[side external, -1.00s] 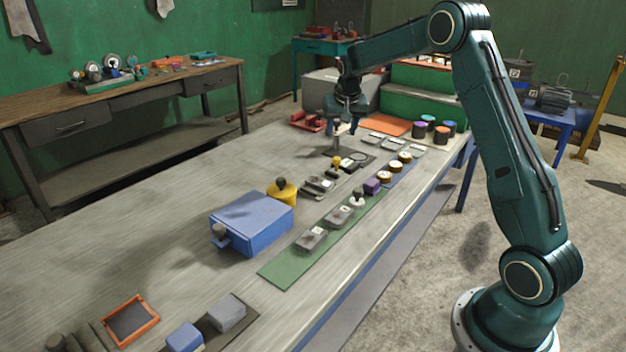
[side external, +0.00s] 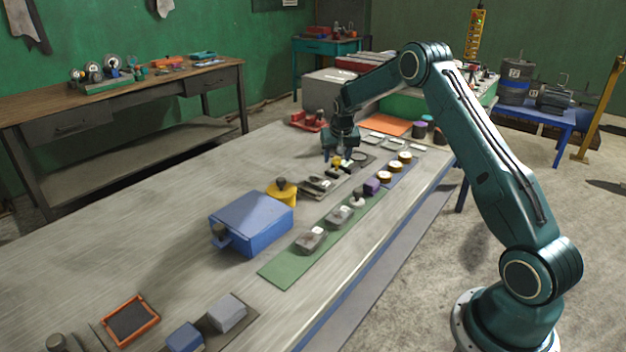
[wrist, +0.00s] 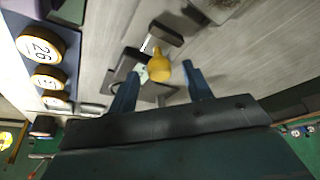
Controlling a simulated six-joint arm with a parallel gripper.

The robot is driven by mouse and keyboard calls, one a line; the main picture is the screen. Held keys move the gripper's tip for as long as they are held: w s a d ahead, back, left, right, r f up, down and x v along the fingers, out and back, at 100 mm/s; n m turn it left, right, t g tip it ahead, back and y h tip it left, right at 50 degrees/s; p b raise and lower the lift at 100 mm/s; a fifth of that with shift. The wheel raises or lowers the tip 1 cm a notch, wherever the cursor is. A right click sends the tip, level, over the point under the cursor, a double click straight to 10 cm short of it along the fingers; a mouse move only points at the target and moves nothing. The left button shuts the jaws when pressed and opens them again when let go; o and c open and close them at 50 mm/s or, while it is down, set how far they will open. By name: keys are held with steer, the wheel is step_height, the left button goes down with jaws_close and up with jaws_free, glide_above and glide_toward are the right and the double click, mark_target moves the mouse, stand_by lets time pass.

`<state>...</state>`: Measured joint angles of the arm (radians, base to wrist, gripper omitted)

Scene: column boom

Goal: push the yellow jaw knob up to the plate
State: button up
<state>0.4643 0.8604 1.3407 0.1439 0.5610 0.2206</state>
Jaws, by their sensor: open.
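The yellow jaw knob (wrist: 159,67) shows in the wrist view between my two fingers, ahead of the fingertips; I cannot tell whether they touch it. In the side view the yellow knob (side external: 337,161) is small and sits just under my gripper (side external: 340,155). My gripper (wrist: 160,85) is open, with one dark blue finger on each side of the knob. A dark block (wrist: 166,33) and a dark base (wrist: 128,65) with a pale piece lie beside the knob. I cannot tell for sure which part is the plate.
Round yellow-rimmed weights (wrist: 40,44) stand in a row to one side.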

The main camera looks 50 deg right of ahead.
mark_target(330, 171)
steer(key=shift+c, duration=0.4)
jaws_close()
steer(key=shift+a+f, duration=0.1)
steer(key=shift+a, duration=1.4)
steer(key=shift+o, duration=0.4)
jaws_free()
